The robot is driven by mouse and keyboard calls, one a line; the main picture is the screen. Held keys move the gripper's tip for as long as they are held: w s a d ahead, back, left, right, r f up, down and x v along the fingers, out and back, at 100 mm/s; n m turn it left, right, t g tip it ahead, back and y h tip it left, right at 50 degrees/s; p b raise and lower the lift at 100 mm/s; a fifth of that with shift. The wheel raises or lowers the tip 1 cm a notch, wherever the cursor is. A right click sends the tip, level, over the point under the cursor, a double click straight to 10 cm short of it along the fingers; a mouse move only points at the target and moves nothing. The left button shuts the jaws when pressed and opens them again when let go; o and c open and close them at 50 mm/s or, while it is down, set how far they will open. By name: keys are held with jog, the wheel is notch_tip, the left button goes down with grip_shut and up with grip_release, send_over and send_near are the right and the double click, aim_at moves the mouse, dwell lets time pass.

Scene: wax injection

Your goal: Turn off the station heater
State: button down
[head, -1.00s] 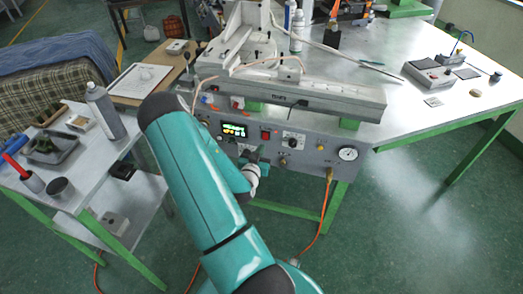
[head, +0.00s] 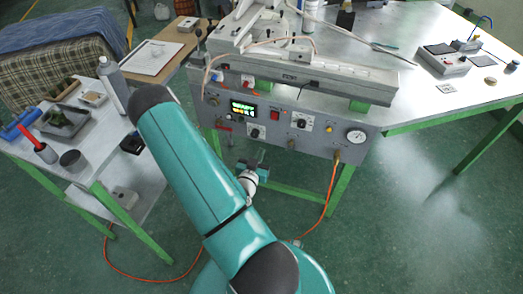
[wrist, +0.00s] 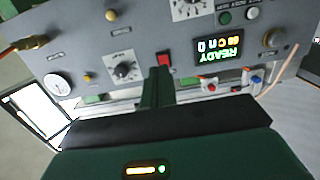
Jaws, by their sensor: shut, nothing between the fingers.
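The station's grey control panel (head: 322,140) faces me under the bench top. It carries a lit display (head: 243,108), a red rocker switch (head: 275,114) and a black knob on a white dial (head: 300,122). My gripper (head: 255,163) is just below the panel's lower edge in the head view, shut and empty. In the wrist view the panel appears upside down and the display (wrist: 219,49) reads READY. The red switch (wrist: 163,59) is just beyond the tips of my closed fingers (wrist: 157,78). I cannot tell whether they touch it.
A pressure gauge (head: 356,136) sits at the panel's right end, with an orange hose (head: 331,185) hanging nearby. A side cart (head: 145,178) with a bottle (head: 111,80) and trays stands left. The floor at right is open.

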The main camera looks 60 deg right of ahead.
aim_at(275, 119)
jog(key=shift+y, duration=0.4)
jog(key=r, duration=0.5)
jog(key=shift+s+a+r, duration=0.1)
jog(key=shift+s+r, duration=0.1)
jog(key=shift+s, duration=0.1)
jog(key=x, duration=1.4)
jog(key=shift+s, duration=0.1)
